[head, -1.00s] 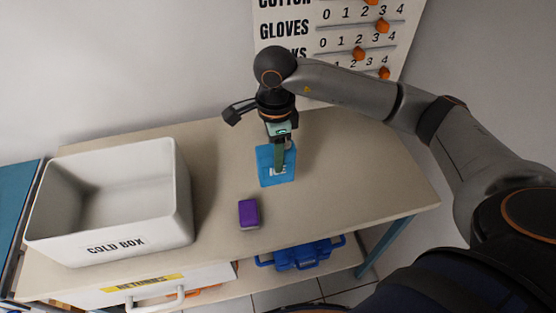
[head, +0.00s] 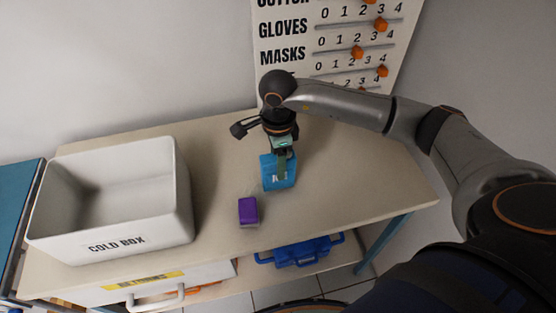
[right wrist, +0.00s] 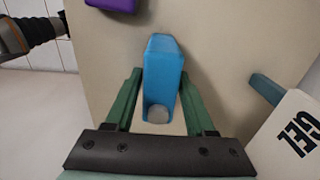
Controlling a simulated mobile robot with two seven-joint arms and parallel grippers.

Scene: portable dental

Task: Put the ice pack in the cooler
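The ice pack (head: 278,171) is a blue block with partly covered white lettering, at the middle of the table. My right gripper (head: 281,172) points down over it from behind, with one finger in front of its lettered face. In the right wrist view the ice pack (right wrist: 164,75) lies between the two green fingers (right wrist: 163,80). The fingertips are very close to its sides, but firm contact cannot be made out. The cooler is the open white bin labelled COLD BOX (head: 117,244) at the left of the table; its visible inside looks empty. My left gripper is not in view.
A purple block (head: 249,211) lies just left of and in front of the ice pack. A wall chart (head: 330,40) with orange sliders stands behind. A blue case (head: 300,251) is on the shelf below. The table is clear right of the gripper.

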